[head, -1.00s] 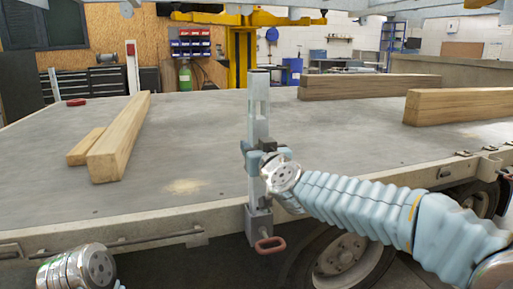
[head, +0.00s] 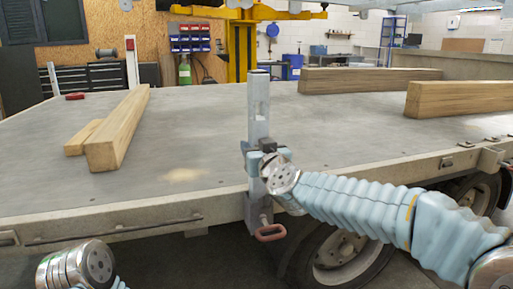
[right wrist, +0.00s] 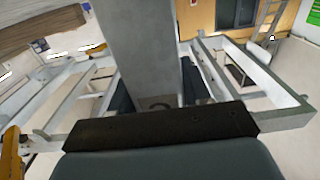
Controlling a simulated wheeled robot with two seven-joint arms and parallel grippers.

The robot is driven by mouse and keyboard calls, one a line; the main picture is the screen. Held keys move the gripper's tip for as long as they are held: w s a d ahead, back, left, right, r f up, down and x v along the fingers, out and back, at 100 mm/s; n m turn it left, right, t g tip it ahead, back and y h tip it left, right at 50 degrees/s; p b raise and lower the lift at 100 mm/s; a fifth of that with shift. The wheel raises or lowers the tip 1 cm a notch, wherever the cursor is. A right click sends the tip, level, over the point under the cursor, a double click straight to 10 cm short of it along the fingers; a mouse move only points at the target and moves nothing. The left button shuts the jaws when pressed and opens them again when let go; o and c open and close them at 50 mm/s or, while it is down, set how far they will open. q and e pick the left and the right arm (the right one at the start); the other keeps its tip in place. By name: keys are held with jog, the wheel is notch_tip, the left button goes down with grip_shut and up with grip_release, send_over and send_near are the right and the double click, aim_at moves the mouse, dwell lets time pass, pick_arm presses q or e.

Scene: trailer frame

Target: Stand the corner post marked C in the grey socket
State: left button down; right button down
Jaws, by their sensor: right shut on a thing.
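The grey corner post (head: 258,115) stands upright at the near edge of the trailer bed. My right gripper (head: 257,158) is shut around its middle. The right wrist view also shows the post (right wrist: 137,50) between the jaws, with a dark, partly hidden mark low on its face that I cannot read surely. The grey socket (head: 255,214), with a red handle (head: 270,233), is on the trailer's side, directly below the gripper. The post's lower end meets the socket's mouth or is inside it; how deep I cannot tell. Only my left arm's wrist shows, at lower left.
The trailer bed (head: 200,140) is mostly clear. Wooden beams (head: 118,130) lie at its left, and two more (head: 370,80) (head: 458,101) at the right. A red object (head: 75,97) lies at the far left edge. A wheel (head: 345,255) is below the bed, right of the socket.

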jog(key=c, duration=0.7)
grip_release()
jog(key=shift+r, duration=0.1)
jog(key=shift+o, duration=1.3)
